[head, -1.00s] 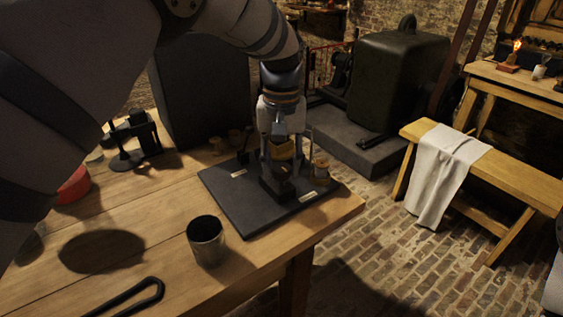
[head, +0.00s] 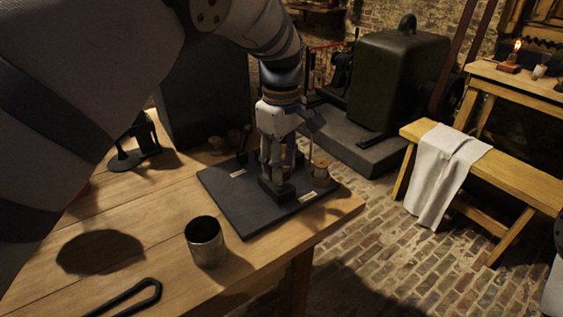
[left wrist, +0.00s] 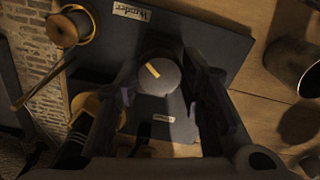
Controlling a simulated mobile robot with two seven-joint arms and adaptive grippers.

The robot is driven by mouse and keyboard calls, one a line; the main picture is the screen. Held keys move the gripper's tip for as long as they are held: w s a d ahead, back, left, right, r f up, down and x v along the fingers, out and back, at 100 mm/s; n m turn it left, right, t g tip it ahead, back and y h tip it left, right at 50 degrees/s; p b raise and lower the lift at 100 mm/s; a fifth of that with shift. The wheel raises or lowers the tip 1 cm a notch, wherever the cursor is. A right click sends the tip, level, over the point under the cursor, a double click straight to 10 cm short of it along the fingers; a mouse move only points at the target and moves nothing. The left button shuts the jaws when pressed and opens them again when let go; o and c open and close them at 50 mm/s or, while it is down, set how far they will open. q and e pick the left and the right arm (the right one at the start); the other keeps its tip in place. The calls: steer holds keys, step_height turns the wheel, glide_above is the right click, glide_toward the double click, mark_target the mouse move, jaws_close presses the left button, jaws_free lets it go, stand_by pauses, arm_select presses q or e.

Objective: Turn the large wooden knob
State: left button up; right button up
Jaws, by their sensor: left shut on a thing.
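A round knob (left wrist: 160,76) with a grey-looking top and a yellow line across it sits on a dark board (left wrist: 150,45) in the left wrist view. My left gripper (left wrist: 163,85) has one finger on each side of the knob and is shut on it. The wood of its sides is not clearly visible. In the head view my left gripper (head: 277,180) points down at the middle of the board (head: 238,198), and its fingers and a dark part at their tips hide the knob. My right gripper is not in view.
A wooden spool (head: 321,173) stands on the board close right of the gripper. A metal cup (head: 206,244) stands in front of the board, and a black loop-ended tool (head: 135,295) lies nearer. Bare tabletop (head: 150,215) lies left.

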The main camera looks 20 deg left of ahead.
arm_select(q)
steer(key=shift+n, duration=1.6)
steer(key=shift+n, duration=0.3)
steer(key=o, duration=1.1)
steer(key=shift+o, duration=0.2)
step_height(320, 180, up, 12)
steer(key=shift+f, duration=0.1)
